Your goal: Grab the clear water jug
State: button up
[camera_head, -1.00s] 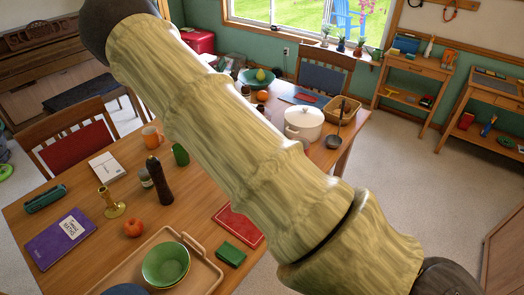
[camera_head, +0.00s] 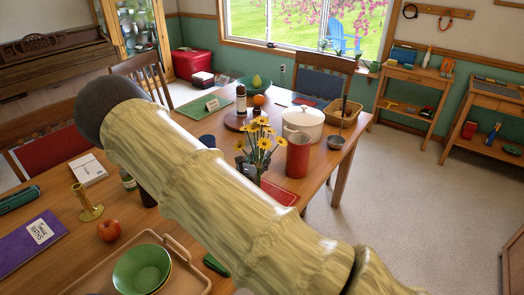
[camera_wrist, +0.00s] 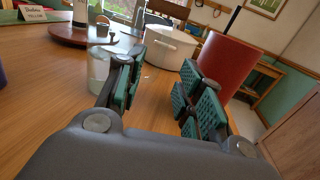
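My gripper (camera_wrist: 158,75) is open in the wrist view, with its green-padded fingers apart and nothing held between them. A clear glass vessel (camera_wrist: 98,70) stands on the table just beyond the left finger, which partly covers it. I cannot tell whether it is the water jug. No clear jug can be made out in the head view, where my arm covers much of the table and my gripper does not show.
A red cylinder vase (camera_head: 298,156) stands beyond the right finger. A white lidded pot (camera_head: 303,122) is behind it. Yellow flowers (camera_head: 258,140) stand nearby. A wooden tray with a green bowl (camera_head: 142,268) lies at the front of the wooden table (camera_head: 75,210).

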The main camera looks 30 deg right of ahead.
aim_at(272, 143)
jog(key=shift+p+x, duration=0.95)
jog(key=shift+x, duration=4.35)
jog(key=shift+s+d, duration=0.1)
jog(key=shift+s, duration=0.05)
grip_shut()
jog(key=shift+r, duration=0.1)
